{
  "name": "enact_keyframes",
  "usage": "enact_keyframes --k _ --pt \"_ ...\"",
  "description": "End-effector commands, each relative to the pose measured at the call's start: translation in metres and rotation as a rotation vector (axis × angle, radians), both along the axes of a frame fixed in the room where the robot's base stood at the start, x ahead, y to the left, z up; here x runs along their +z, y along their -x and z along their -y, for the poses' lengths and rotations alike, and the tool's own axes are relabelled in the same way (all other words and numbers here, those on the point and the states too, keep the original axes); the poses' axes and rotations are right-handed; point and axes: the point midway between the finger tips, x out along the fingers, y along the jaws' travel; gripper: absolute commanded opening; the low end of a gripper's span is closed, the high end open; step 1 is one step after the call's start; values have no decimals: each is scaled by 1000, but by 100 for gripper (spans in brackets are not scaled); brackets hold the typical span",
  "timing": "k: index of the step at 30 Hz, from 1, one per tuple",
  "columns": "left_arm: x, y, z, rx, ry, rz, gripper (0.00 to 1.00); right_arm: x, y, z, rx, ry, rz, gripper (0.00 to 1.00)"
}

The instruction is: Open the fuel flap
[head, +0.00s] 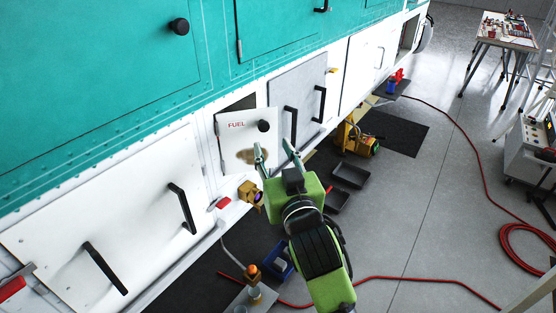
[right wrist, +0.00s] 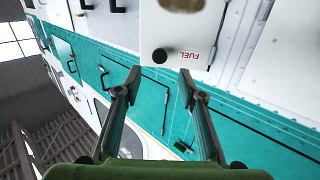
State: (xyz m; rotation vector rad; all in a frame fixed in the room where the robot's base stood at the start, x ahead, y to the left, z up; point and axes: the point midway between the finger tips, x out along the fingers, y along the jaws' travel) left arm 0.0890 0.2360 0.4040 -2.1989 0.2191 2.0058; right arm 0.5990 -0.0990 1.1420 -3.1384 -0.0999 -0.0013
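The fuel flap (head: 235,141) is a white panel marked FUEL with a black round knob (head: 263,126) and a brown stain low down. It stands slightly ajar from the white hull, with a dark opening (head: 238,104) showing above its top edge. In the right wrist view the flap (right wrist: 190,30) appears upside down at the top, its knob (right wrist: 159,55) just beyond the fingertips. My right gripper (head: 273,148) is open and empty, just below the knob in the head view; the wrist view (right wrist: 160,80) shows clear space between its fingers. My left gripper is not in view.
Other white panels with black handles (head: 182,207) flank the flap. A brass fitting (head: 250,193) sticks out below it. Black trays (head: 350,174) and a yellow machine (head: 360,140) stand on the floor beside the hull. A red hose (head: 430,280) crosses the grey floor at right.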

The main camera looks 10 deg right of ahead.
Motion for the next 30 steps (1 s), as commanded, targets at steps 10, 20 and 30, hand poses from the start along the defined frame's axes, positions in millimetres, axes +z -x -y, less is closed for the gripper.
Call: enact_keyframes --k 10,20,30 --pt "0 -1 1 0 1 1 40 1 39 2 0 -1 1 37" --pt "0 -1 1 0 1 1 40 -2 39 2 1 2 -3 19" --pt "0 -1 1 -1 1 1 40 -229 20 -21 89 134 -357 0"
